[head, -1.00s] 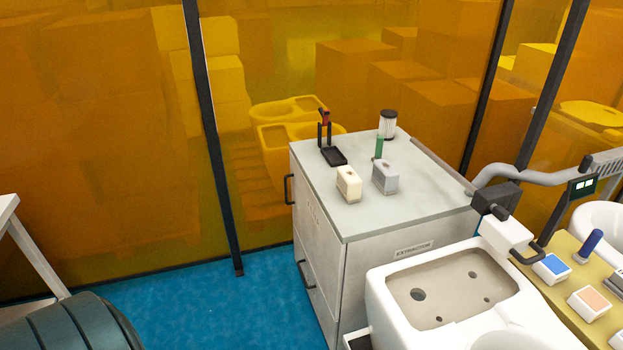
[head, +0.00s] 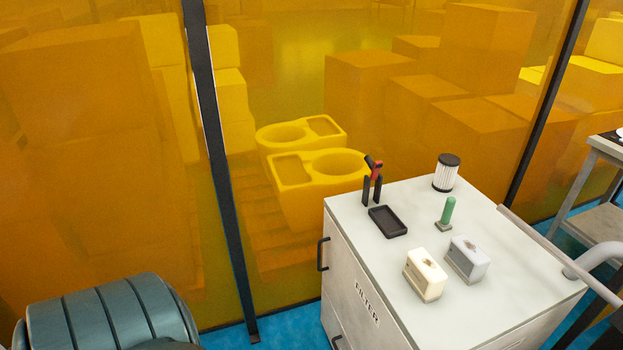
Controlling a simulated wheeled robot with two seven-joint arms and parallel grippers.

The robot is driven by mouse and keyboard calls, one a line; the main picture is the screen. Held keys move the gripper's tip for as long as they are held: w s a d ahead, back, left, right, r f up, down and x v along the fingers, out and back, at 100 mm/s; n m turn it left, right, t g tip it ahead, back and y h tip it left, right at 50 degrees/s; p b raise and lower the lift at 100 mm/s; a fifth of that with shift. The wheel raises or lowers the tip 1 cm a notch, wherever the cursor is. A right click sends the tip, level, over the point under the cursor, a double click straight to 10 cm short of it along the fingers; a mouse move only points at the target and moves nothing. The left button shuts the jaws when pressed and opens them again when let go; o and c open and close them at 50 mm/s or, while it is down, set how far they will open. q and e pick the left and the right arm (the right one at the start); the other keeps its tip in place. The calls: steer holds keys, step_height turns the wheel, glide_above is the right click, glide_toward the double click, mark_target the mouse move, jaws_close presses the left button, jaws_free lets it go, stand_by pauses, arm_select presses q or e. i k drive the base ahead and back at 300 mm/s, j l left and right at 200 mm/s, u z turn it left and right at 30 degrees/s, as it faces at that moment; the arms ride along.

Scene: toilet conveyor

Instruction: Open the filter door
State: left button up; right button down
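The grey-white cabinet (head: 480,290) stands at the lower right. Its left-facing side carries the FILTER label (head: 367,303) on the filter door (head: 348,272). A black bar handle (head: 323,253) sits at the door's far edge, and the door looks shut. Another dark handle (head: 337,342) shows lower down, partly cut off by the bottom edge. Neither of my grippers is in view.
On the cabinet top are a filter cartridge (head: 446,173), a black tray (head: 388,221), a red-and-black tool (head: 373,182), a green-handled piece (head: 447,212) and two blocks (head: 425,274). A ribbed teal drum (head: 110,315) stands lower left. Blue floor (head: 285,325) lies between.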

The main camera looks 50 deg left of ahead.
mark_target(367, 321)
steer(key=i+j, duration=0.1)
steer(key=j, duration=0.8)
steer(key=i+j, duration=0.15)
steer(key=j, duration=0.3)
